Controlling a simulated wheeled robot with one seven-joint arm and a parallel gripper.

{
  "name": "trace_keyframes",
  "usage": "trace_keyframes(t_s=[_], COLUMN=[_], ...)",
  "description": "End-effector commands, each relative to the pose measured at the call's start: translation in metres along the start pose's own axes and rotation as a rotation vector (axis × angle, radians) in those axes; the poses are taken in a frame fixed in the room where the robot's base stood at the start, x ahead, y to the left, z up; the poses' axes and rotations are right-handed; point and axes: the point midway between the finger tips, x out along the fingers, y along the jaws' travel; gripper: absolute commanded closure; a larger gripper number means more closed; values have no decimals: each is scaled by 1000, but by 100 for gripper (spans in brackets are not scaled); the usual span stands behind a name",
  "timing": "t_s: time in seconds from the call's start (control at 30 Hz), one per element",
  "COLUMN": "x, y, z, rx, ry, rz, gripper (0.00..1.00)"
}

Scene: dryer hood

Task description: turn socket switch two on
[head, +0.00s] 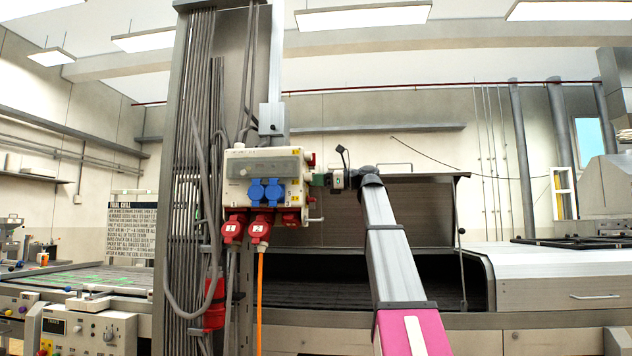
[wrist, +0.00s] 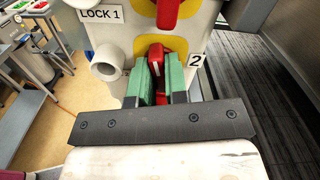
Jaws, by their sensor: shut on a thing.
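The socket box (head: 264,176) is a pale housing on the column, with blue sockets on its front and red plugs below. In the wrist view, switch two (wrist: 155,62) is a red handle on a yellow plate beside the "2" label (wrist: 197,60). My gripper (wrist: 160,78) has its green fingers on either side of this handle and is shut on it. The fingers hide part of the handle, so its exact angle is hard to tell. Another red switch (wrist: 168,12) on a yellow plate shows at the top edge. In the head view, my gripper (head: 320,180) is at the box's right side.
A pale round stub (wrist: 107,65) sticks out left of my fingers, below the "LOCK 1" label (wrist: 102,15). Grey cables and an orange cable (head: 260,300) hang by the column. The dryer hood (head: 410,215) stands behind, to the right.

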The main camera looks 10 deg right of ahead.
Motion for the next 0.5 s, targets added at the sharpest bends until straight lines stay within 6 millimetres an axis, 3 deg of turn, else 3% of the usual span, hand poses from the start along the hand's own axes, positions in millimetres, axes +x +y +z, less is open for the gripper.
trace_keyframes(t_s=[0.5], x=[0], y=[1], z=[-1], rx=[254], ry=[0], rz=[1], gripper=[100])
